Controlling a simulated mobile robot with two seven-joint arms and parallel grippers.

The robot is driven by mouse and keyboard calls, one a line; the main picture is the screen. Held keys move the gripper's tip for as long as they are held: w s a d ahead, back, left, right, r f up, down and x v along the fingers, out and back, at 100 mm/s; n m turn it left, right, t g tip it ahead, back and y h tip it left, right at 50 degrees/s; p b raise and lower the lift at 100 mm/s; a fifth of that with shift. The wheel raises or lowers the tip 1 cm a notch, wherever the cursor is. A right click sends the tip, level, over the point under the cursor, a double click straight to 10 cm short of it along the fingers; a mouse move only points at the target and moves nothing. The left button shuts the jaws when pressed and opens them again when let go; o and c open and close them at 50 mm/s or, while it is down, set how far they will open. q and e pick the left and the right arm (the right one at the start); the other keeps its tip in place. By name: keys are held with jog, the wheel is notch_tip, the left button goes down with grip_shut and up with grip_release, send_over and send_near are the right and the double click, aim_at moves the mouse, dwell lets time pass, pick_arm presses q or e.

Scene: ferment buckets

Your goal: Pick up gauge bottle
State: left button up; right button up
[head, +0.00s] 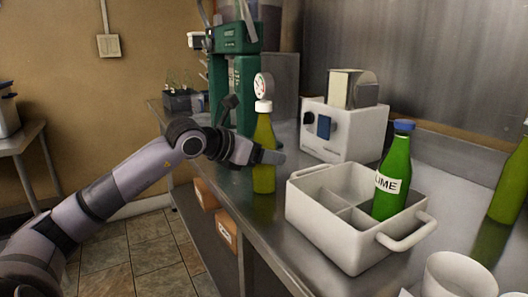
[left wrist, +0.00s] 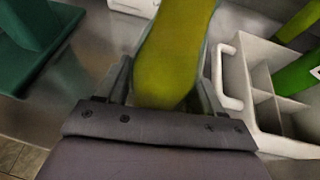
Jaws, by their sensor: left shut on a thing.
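The gauge bottle (head: 264,138) is a yellow-green bottle with a white cap and a round dial on top. It stands upright at the front edge of the steel counter, left of the white divided crate. My left gripper (head: 266,157) reaches it from the left and is shut around its body. In the left wrist view the bottle (left wrist: 172,55) sits between the two fingers of the left gripper (left wrist: 168,85). Whether its base touches the counter is hard to tell. My right gripper is not in view.
A white crate (head: 318,221) holds a green LIME bottle (head: 391,172). A white machine (head: 343,132) stands behind it, and a green stand (head: 238,85) behind the bottle. Another green bottle (head: 512,185) and a white cup (head: 458,277) are at right.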

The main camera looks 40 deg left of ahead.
pick_arm(q)
jog(key=shift+r, duration=0.2)
notch_tip(320, 180, up, 18)
jog(key=p, duration=0.6)
jog(key=shift+r+p, duration=0.1)
jog(key=shift+p, duration=0.25)
jog(key=shift+r, duration=0.55)
jog(key=shift+r+p, duration=0.3)
jog(key=shift+p, duration=0.1)
